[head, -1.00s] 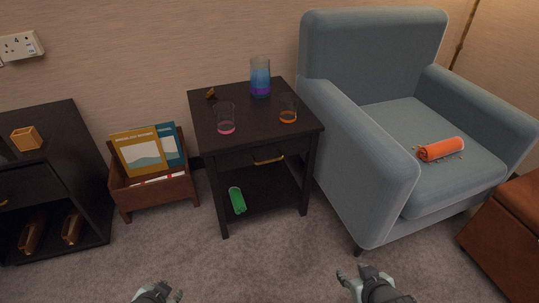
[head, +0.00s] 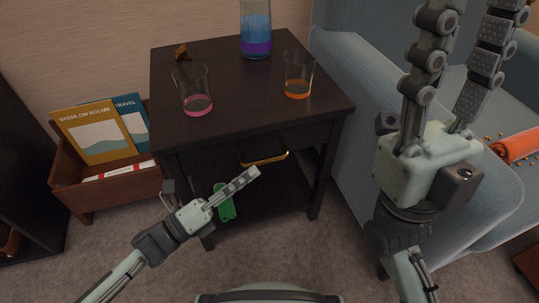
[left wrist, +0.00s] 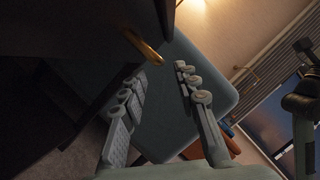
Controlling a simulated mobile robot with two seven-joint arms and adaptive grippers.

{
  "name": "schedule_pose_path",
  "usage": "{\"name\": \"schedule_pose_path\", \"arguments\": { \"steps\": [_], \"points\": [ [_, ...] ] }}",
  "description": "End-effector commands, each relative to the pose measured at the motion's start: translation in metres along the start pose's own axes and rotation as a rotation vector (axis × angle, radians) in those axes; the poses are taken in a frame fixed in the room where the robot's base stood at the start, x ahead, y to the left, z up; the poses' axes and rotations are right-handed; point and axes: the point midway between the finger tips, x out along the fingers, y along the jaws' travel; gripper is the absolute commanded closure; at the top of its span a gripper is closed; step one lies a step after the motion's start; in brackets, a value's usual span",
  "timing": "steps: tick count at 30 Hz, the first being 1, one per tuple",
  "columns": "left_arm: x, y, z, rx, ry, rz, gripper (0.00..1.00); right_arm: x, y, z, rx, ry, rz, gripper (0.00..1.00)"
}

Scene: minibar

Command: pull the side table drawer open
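The dark side table (head: 225,105) stands ahead of me. Its drawer has a gold handle (head: 264,158) below the tabletop's front edge; the drawer front is dark and looks flush with the frame. My left gripper (head: 250,178) is in front of the table, just below and left of the handle in the head view. In the left wrist view its fingers (left wrist: 160,80) are spread with nothing between them, and the handle (left wrist: 143,47) is beyond the fingertips, apart from them. My right gripper (head: 472,25) is raised at the right, fingers apart and empty.
On the tabletop are a glass with pink liquid (head: 196,104), a glass with orange liquid (head: 298,90) and a blue-purple carafe (head: 256,35). A blue armchair (head: 345,110) stands close right, a magazine rack (head: 75,180) left.

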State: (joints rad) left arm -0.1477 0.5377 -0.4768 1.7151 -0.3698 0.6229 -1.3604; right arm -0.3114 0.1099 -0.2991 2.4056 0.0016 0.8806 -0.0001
Motion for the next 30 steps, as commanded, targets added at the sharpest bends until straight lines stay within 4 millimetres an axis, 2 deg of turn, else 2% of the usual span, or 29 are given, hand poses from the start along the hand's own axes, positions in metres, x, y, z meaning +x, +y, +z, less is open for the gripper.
{"name": "schedule_pose_path", "arguments": {
  "steps": [3, 10, 15, 22, 30],
  "points": [
    [0.022, -0.001, 0.001, 0.0, -0.002, -0.004, 0.69, 0.0, 0.0, 0.001, -0.001, 0.001, -0.005, 0.6],
    [0.054, 0.0, 0.001, -0.003, -0.003, -0.002, 0.69, 0.0, 0.0, 0.002, -0.002, 0.004, -0.012, 0.6],
    [0.063, 0.0, 0.001, -0.004, -0.002, 0.001, 0.69, 0.001, -0.001, 0.003, -0.002, 0.006, -0.015, 0.6],
    [0.064, 0.0, 0.001, -0.004, -0.002, 0.002, 0.69, 0.001, -0.001, 0.003, -0.002, 0.006, -0.015, 0.6],
    [0.064, 0.0, 0.001, -0.005, -0.003, 0.002, 1.0, 0.001, -0.001, 0.003, -0.002, 0.006, -0.015, 0.6]
  ]
}}
